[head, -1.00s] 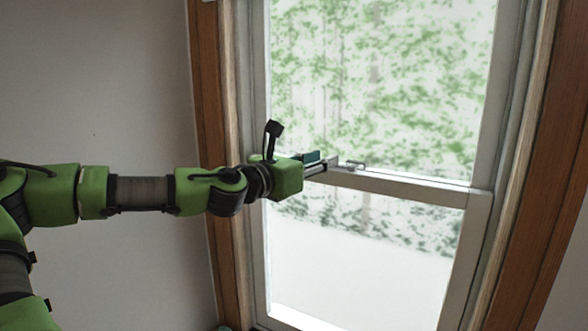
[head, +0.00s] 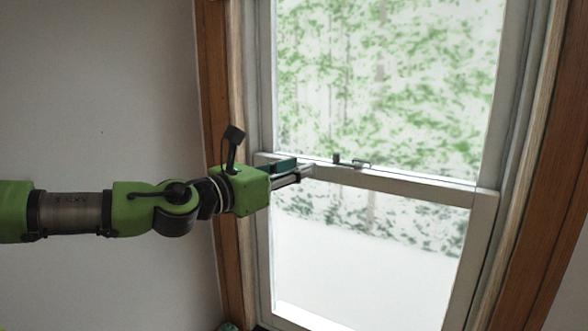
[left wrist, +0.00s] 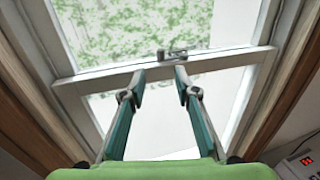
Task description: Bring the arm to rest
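My left arm comes in from the left in the head view. Its left gripper (head: 300,168) is in front of the window's middle rail, left of the small metal latch (head: 352,162). In the left wrist view, the two teal-padded fingers (left wrist: 160,82) are spread apart with nothing between them. The latch (left wrist: 172,56) shows beyond the fingertips on the rail, apart from them. The window (head: 385,185) has a white frame, with the middle rail crossing it. My right gripper is not in view.
A brown wooden casing (head: 218,150) runs up the left of the window, and another (head: 545,200) up the right. A plain grey wall (head: 100,90) is on the left. A device with a red display (left wrist: 306,160) shows at lower right in the left wrist view.

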